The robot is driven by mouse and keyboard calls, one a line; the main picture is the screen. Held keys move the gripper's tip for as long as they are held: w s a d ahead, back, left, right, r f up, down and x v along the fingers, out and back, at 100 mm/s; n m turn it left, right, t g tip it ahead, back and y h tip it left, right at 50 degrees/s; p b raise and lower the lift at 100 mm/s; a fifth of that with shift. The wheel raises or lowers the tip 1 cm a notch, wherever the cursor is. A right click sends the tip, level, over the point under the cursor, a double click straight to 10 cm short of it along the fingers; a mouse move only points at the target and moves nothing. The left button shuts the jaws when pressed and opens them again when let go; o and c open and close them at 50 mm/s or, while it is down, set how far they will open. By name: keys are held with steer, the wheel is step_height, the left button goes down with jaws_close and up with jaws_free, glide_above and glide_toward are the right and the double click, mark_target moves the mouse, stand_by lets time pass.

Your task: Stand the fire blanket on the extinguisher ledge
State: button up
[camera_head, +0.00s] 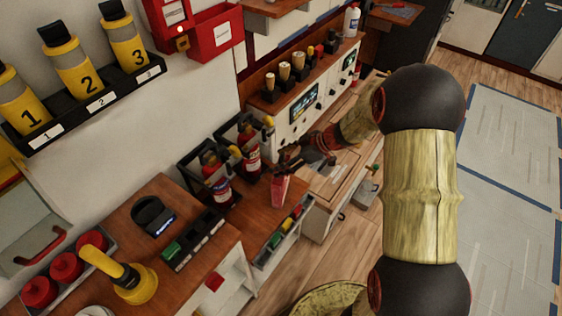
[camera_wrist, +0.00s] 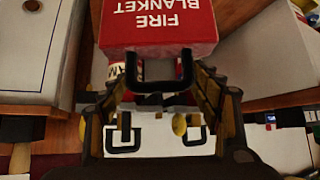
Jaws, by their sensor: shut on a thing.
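The fire blanket is a red box with white lettering. In the head view the blanket (camera_head: 280,188) looks narrow and hangs below my gripper (camera_head: 287,164). In the wrist view the blanket (camera_wrist: 158,22) fills the top middle, its lettering upside down, with a black loop at its near edge between the fingers of my gripper (camera_wrist: 158,88). My gripper is shut on the blanket. The wooden ledge (camera_head: 255,205) bears two red extinguishers, one nearer (camera_head: 216,180) and one farther (camera_head: 249,153), left of the blanket. I cannot tell whether the blanket's base touches the ledge.
Black frames stand around the extinguishers. A low tray (camera_head: 281,236) of coloured pieces lies along the ledge's front. A counter (camera_head: 110,240) with a yellow lamp-like object (camera_head: 132,280) is at lower left. A white panel unit (camera_head: 305,110) stands behind. Floor is free at right.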

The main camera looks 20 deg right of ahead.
steer(key=shift+f, duration=0.1)
steer(key=o, duration=2.1)
steer(key=p+v, duration=0.3)
steer(key=v, duration=0.9)
steer(key=s+a+r+m+g+h, duration=0.2)
steer(key=s+a+r+m+h, duration=0.15)
steer(key=s+a+r, duration=0.6)
steer(key=shift+s+d+r+m+t+h, duration=0.1)
steer(key=shift+s+r+m+t+h, duration=0.5)
steer(key=shift+s+r+m, duration=1.45)
steer(key=shift+s+d+r+m+t+h, duration=0.1)
steer(key=shift+s+r+m+t+h, duration=0.5)
steer(key=shift+s, duration=2.6)
steer(key=shift+s+d+r+m+t+h, duration=0.1)
steer(key=shift+s+r+m+t+h, duration=0.1)
steer(key=shift+s+r+m+h, duration=1.65)
